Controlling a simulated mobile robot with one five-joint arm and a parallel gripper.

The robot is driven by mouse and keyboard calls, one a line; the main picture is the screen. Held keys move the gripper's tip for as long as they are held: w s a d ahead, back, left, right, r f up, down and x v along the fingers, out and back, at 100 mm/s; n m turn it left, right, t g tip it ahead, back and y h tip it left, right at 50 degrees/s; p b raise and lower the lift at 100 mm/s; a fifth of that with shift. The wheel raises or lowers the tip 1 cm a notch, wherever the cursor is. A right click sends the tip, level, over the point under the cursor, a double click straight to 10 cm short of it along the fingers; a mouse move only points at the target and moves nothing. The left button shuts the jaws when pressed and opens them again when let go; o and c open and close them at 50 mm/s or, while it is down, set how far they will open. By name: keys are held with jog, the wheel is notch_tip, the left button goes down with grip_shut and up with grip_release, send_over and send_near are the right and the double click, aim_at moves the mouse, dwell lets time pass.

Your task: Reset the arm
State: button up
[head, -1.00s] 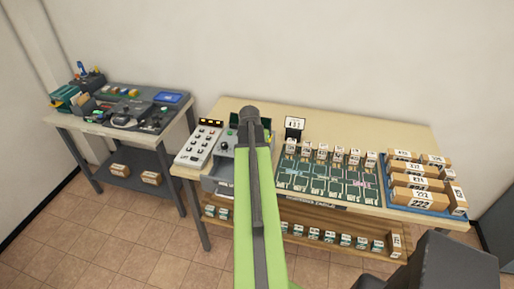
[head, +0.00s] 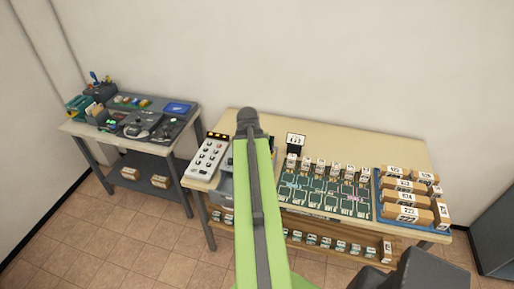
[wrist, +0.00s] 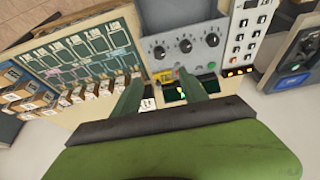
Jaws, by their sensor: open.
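My arm, green with a dark strip, rises through the middle of the head view and covers part of the sorting table (head: 340,137). My gripper is hidden there. In the wrist view my gripper (wrist: 155,82) shows two green fingers spread apart with nothing held between them. I cannot tell whether the fingers touch anything.
A white button panel (head: 208,158) stands left of my arm. Green circuit-like boards (head: 325,195) and a blue tray (head: 378,209) of numbered cartons lie to the right. A second workbench (head: 75,128) stands at the left. Tiled floor (head: 130,235) is open in front.

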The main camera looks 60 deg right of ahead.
dwell(0.3)
jog(key=w+a+f+n+t+y+b, duration=0.1)
jog(key=w+a+f+n+b, duration=0.3)
jog(key=w+a, duration=0.7)
jog(key=w+a+f+n+t+b, duration=0.1)
jog(key=w+a+f+n+b, duration=0.1)
jog(key=w+a+f+b, duration=0.8)
jog(key=a+f+n+y, duration=0.2)
jog(key=a+n, duration=0.2)
jog(key=a, duration=1.9)
jog(key=s+a+n+g+y, duration=0.1)
jog(key=s+a+n+g, duration=0.2)
jog(key=a, duration=0.4)
jog(key=shift+s+f+n+b, duration=0.4)
jog(key=shift+s+n, duration=0.15)
jog(key=shift+n, duration=0.25)
